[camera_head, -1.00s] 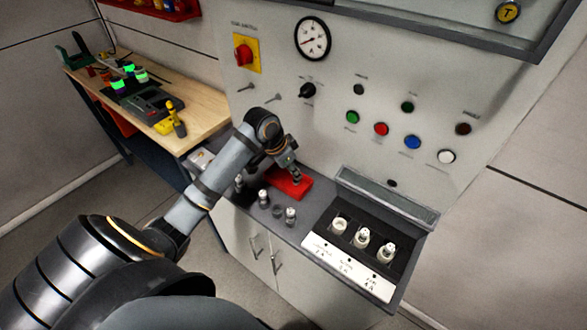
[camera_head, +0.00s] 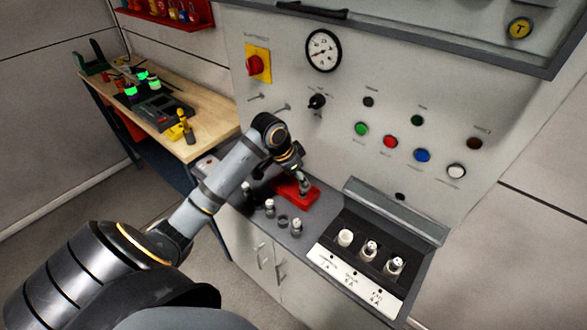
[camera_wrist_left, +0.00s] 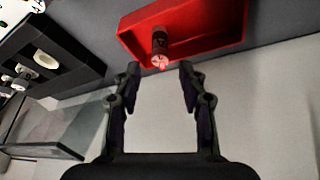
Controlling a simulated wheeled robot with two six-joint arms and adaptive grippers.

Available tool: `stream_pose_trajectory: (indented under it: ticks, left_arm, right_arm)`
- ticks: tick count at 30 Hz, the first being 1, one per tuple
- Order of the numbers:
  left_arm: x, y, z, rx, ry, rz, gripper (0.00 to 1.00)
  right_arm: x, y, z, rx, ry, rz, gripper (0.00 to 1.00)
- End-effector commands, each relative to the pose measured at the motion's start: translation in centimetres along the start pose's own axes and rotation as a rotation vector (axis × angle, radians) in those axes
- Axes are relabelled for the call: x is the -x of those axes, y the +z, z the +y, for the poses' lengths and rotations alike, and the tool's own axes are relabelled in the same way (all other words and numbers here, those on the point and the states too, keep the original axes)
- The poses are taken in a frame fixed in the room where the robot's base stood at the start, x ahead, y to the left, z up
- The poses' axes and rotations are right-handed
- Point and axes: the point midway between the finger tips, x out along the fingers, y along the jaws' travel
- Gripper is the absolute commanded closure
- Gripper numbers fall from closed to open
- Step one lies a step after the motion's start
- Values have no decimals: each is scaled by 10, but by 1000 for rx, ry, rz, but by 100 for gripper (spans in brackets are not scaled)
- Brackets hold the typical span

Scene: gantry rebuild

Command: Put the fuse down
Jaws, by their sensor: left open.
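A fuse (camera_wrist_left: 159,48), a cylinder with a pale reddish end, is in the red tray (camera_wrist_left: 210,40) in the left wrist view. The red tray also shows in the head view (camera_head: 312,196), on the grey ledge of the panel. My left gripper (camera_wrist_left: 158,70) is open, its two fingers apart with the fuse between and just beyond their tips. In the head view my left gripper (camera_head: 304,188) is over the tray and hides part of it; the fuse is hard to make out there. My right gripper is not in view.
Several small fuse-like parts, one of them here (camera_head: 296,228), stand on the ledge left of a black fuse block (camera_head: 345,238) with three pale holders. The panel wall with buttons rises behind. A wooden workbench (camera_head: 210,130) stands at the left.

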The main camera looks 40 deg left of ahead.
Motion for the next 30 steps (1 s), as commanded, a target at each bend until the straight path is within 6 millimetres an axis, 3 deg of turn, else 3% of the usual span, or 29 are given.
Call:
stream_pose_trajectory:
  ticks: [6, 12, 18, 30]
  left_arm:
    - [57, 2, -3, -5, -12, -3, 58]
    - [94, 1, -2, -2, -7, -2, 58]
    - [110, 1, 0, 0, -3, -2, 58]
    - [112, 0, 0, 0, -1, -1, 58]
  right_arm:
    - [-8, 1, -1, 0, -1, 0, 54]
    - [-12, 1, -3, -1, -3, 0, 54]
    - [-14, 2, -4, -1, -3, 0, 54]
    - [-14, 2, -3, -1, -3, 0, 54]
